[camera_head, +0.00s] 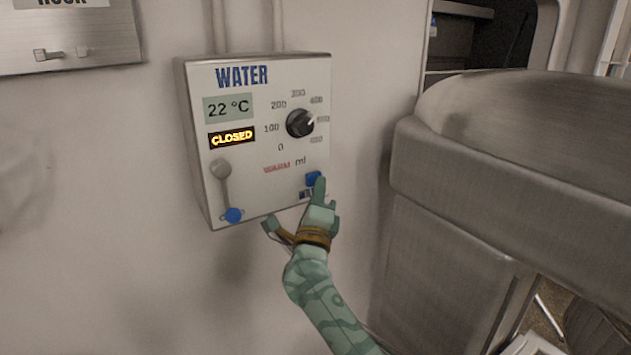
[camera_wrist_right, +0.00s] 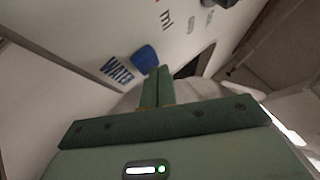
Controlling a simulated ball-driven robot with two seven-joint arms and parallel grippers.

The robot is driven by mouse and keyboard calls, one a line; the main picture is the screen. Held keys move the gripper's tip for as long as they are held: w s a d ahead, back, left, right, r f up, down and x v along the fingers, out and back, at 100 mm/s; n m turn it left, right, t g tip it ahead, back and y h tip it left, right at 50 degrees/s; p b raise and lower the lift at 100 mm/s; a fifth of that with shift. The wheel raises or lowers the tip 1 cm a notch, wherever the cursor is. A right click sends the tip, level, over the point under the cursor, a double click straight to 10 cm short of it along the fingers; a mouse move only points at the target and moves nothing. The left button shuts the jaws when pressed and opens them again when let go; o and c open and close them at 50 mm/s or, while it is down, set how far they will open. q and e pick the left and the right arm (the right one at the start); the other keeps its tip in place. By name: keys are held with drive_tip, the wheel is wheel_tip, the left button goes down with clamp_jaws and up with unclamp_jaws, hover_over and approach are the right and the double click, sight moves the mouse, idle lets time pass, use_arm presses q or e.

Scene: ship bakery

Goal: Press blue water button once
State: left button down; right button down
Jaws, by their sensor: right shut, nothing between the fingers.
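The water panel (camera_head: 248,190) is a white box on the wall. It reads "22 °C" and a lit "CLOSED" sign. Its blue button (camera_head: 314,178) is at the lower right, above a label partly hidden by my gripper. My right gripper (camera_head: 319,186) is shut and empty, with its fingertips at the button's lower edge in the head view. In the right wrist view the blue button (camera_wrist_right: 145,59) sits just beyond the shut fingertips (camera_wrist_right: 158,72). I cannot tell whether they touch it. My left gripper is out of view.
A dial knob (camera_head: 300,123) and a lever with a blue end (camera_head: 233,215) are on the same panel. Another metal panel (camera_head: 70,50) is at the upper left. A large metal machine (camera_head: 510,150) stands close on the right.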

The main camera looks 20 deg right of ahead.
drive_tip(key=shift+w, duration=0.4)
drive_tip(key=shift+s, duration=0.1)
idle(0.5)
drive_tip(key=shift+s+p, duration=0.65)
drive_tip(key=shift+s, duration=0.2)
drive_tip(key=s+p, duration=0.2)
drive_tip(key=s, duration=0.1)
drive_tip(key=s+p, duration=0.1)
drive_tip(key=s, duration=0.1)
drive_tip(key=shift+d, duration=0.4)
drive_tip(key=shift+f, duration=0.1)
idle(0.3)
